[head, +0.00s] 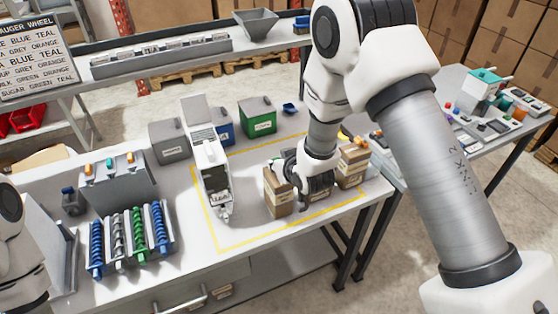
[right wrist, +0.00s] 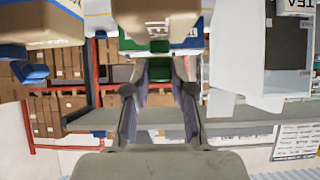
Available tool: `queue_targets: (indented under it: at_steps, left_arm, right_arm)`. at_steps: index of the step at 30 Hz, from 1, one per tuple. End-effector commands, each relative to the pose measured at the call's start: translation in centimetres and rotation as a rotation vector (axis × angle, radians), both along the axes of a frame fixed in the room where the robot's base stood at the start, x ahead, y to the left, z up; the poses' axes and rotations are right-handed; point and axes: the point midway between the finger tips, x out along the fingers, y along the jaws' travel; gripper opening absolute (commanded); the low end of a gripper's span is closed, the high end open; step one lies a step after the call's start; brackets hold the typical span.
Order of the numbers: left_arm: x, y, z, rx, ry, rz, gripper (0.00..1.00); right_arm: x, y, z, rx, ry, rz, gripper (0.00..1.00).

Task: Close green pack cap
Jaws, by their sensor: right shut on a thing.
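Brown packs stand in a row at the front of the yellow-outlined area, the left pack (head: 279,191) and the right pack (head: 352,166) showing best in the head view. My right gripper (head: 303,188) is down among them and hides most of the middle. In the right wrist view, which is upside down, a green cap (right wrist: 158,46) sits between the fingertips of my right gripper (right wrist: 159,72), which is shut on it. How far the cap is closed is not clear. My left gripper is out of view; only part of my left arm shows.
A white dispenser (head: 211,165) stands left of the packs. Green (head: 257,117), blue (head: 224,130) and grey (head: 170,142) bins stand behind. Coloured augers (head: 138,232) lie further left. A blue cap (right wrist: 35,72) hangs near a neighbouring pack in the wrist view.

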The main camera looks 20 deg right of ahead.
Motion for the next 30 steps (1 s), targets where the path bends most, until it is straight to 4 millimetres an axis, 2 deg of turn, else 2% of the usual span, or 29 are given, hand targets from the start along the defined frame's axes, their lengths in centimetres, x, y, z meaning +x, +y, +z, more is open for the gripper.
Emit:
queue_targets:
  at_steps: [9,10,12,23,26,30]
  left_arm:
    - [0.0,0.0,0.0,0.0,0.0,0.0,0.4]
    - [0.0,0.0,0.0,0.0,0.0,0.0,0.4]
    - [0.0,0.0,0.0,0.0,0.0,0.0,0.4]
    - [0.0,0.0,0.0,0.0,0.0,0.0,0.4]
    - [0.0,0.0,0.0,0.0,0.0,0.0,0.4]
    - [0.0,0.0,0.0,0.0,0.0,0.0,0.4]
  right_arm:
    - [-0.1,0.0,-0.2,0.0,0.008,0.0,0.0]
    - [-0.1,0.0,-0.2,0.0,0.008,0.0,0.27]
    - [-0.1,0.0,-0.2,0.0,0.007,0.0,0.5]
    - [-0.4,0.0,0.1,0.0,0.004,0.0,0.5]
    - [-1.4,0.0,1.0,0.0,0.003,0.0,0.5]
    - [-4.1,-0.1,2.9,0.0,0.004,0.0,0.5]
